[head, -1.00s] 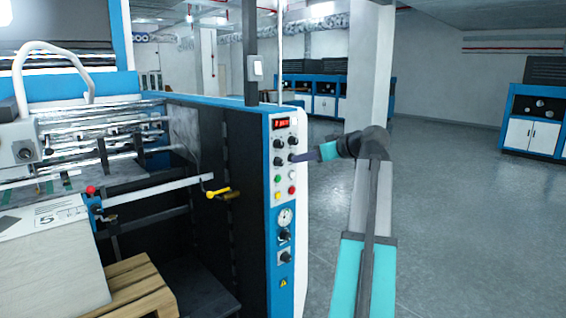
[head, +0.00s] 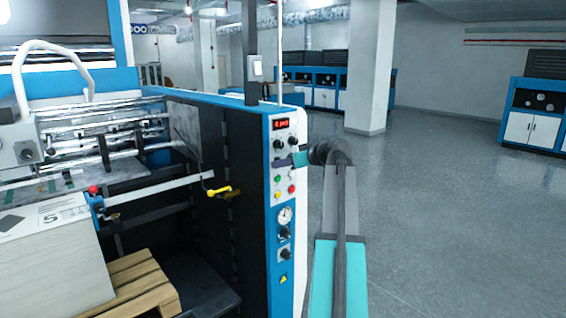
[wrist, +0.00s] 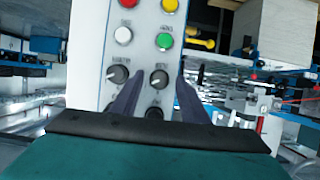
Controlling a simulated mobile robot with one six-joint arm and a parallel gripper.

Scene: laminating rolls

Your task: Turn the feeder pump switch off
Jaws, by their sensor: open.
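The control panel (head: 283,200) is a narrow white face on the end of the blue and black machine, with several black rotary knobs. It appears upside down in the wrist view (wrist: 142,14). My gripper (wrist: 158,98) is open, its two dark fingers pointing at the panel. One black knob (wrist: 158,78) shows between the fingertips, and a second knob (wrist: 117,74) is just left of the left finger. The labels are too small to read, so I cannot tell which knob is the feeder pump switch.
A green button (wrist: 165,41) and a white button (wrist: 123,36) sit beside the knobs. A red display (head: 281,124) is above the knobs in the head view, and a gauge (head: 285,215) is below. A yellow-handled lever (head: 219,191) juts out at left. The floor (head: 440,220) at right is clear.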

